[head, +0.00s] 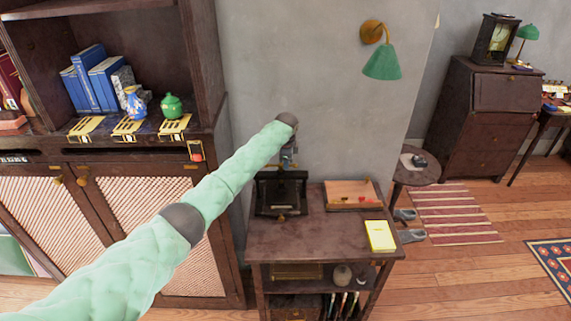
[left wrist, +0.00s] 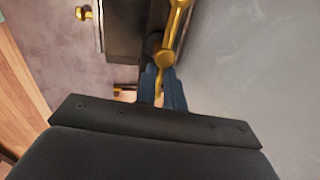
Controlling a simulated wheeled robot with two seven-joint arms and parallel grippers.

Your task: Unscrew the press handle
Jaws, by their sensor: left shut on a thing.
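A black press (head: 281,194) stands at the back left of a small dark wooden table. Its body also shows at the top of the left wrist view (left wrist: 125,30). The brass press handle (left wrist: 176,28) runs down to a round knob between my fingers. My left gripper (left wrist: 162,75) is shut on this handle with its two blue fingers. In the head view my left gripper (head: 289,158) is above the press, and my arm hides part of that area; the handle is hard to make out there. My right gripper is in neither view.
The small table (head: 310,240) also bears a wooden tray (head: 352,203) and a yellow pad (head: 380,236). A cabinet (head: 150,235) with teapots and books stands at the left. A green wall lamp (head: 382,63) hangs above. The table's front middle is clear.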

